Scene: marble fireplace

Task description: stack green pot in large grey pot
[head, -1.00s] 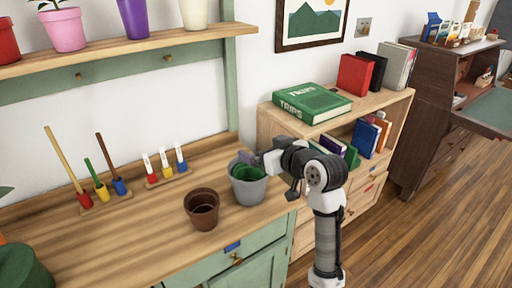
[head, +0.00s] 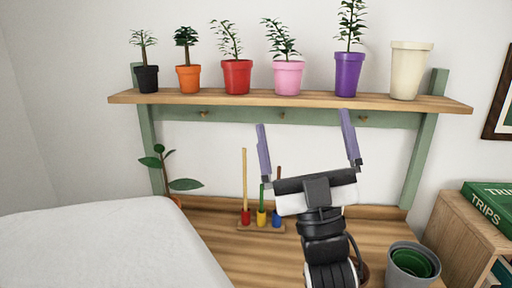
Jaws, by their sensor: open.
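The large grey pot (head: 392,273) stands on the wooden bench at the lower right of the head view. The green pot (head: 414,262) sits inside it, its rim a little below the grey rim. My gripper (head: 305,137) is raised in front of the wall, left of and above the pots. Its two purple fingers are spread wide with nothing between them. It is well apart from both pots.
A shelf (head: 300,98) above the bench (head: 220,240) holds several potted plants and a cream pot (head: 408,72). A peg stand (head: 260,228) is behind my arm. A brown pot is mostly hidden by my arm. A white surface (head: 110,250) fills the lower left.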

